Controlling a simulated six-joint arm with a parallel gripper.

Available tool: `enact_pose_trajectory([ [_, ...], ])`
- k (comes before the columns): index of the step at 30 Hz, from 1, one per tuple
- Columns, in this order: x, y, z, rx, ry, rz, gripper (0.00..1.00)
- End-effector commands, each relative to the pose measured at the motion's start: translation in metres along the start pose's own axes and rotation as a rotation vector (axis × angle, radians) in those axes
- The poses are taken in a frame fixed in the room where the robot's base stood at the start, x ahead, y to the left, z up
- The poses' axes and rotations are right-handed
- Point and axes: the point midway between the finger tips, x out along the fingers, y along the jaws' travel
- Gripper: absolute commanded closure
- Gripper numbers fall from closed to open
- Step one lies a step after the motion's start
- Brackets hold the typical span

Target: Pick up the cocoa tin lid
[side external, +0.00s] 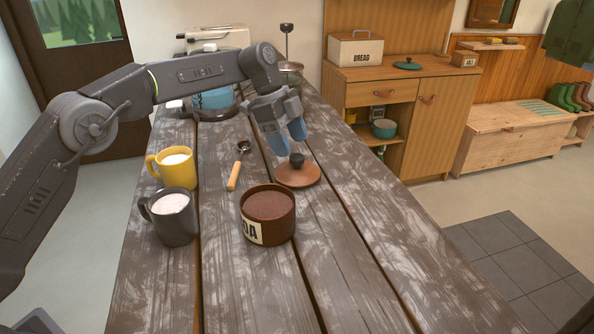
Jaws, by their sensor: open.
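The cocoa tin lid (298,176) is a flat round brown disc with a dark knob on top. It lies on the wooden table, just behind and to the right of the cocoa tin. The open tin (267,214) is brown, filled with brown powder, with a pale label ending in "OA" or similar. My gripper (287,146) has blue fingertips pointing down. It is open and empty, in the air behind and a little left of the lid, near the knob. The exact gap between fingertips and lid is hard to judge from this view.
A spoon with a wooden handle (234,176) lies left of the lid. A yellow mug (175,168) and a dark grey mug (172,217) stand further left. A blue kettle-like item (212,99) stands at the far end. The table right of the tin is clear.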

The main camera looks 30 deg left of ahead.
Motion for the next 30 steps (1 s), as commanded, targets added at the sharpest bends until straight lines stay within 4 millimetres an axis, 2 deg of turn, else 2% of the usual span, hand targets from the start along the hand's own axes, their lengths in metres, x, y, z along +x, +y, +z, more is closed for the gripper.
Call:
enact_pose_trajectory([
  [3,0.021,0.001,0.0,-0.001,-0.001,0.007,0.36],
  [9,0.044,0.001,0.0,-0.001,0.0,0.004,0.36],
  [18,0.048,0.001,0.0,-0.001,0.0,0.002,0.36],
  [30,0.048,0.0,0.0,-0.001,0.0,0.002,0.75],
])
